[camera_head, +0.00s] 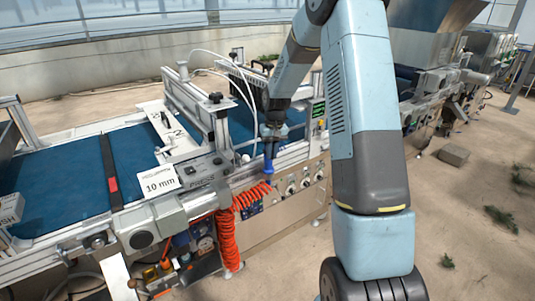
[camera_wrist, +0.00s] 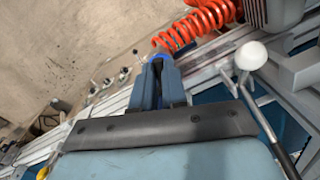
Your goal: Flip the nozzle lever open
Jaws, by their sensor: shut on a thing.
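My gripper (camera_wrist: 158,68) points away from the wrist camera, its dark blue fingers close together. It is shut on a bright blue piece (camera_wrist: 159,56), mostly hidden between and beyond the fingertips, at the end of an orange coiled hose (camera_wrist: 196,24). In the head view the blue piece (camera_head: 266,168) hangs just below my gripper (camera_head: 269,142), in front of the seeder's side. A metal lever with a white ball knob (camera_wrist: 251,56) stands right of the fingers in the wrist view, apart from them. I cannot tell whether this is the nozzle lever.
The seeder's side panel carries several round knobs (camera_head: 305,183). A gantry (camera_head: 205,110) with thin white tubes stands over the blue belt (camera_head: 60,185). A "10 mm" sign (camera_head: 159,183) sits left of it. Sandy floor (camera_head: 470,180) lies open at right, with a stone block (camera_head: 453,155).

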